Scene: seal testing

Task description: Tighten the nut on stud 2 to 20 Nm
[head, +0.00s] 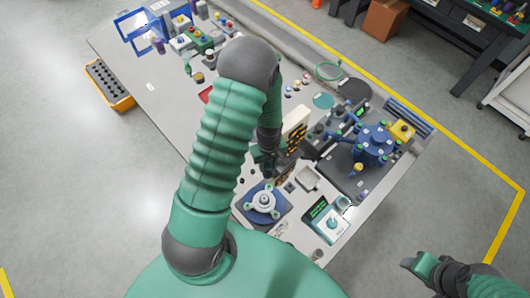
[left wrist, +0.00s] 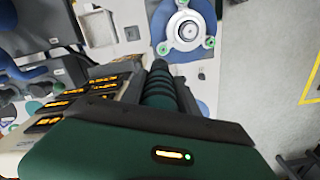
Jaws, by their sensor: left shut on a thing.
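A blue square fixture (head: 246,208) carries a silver round flange (head: 264,201) at the near end of the bench. In the left wrist view the flange (left wrist: 187,29) shows at the top, with green nuts (left wrist: 209,42) spaced around it. I cannot tell which stud is number 2. My left gripper (head: 266,162) hangs above the bench just behind the fixture. It is shut on a dark green ribbed tool (left wrist: 160,90), whose dark end points toward the flange and looks apart from it. My right gripper (head: 410,263) is off the bench at lower right; its jaws are unclear.
A beige rack (head: 297,117) with dark, yellow-marked slots stands close beside my left gripper. A teal controller with a screen (head: 328,221) and a small grey tray (head: 307,178) lie right of the fixture. A blue pump-like assembly (head: 370,145) stands farther right.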

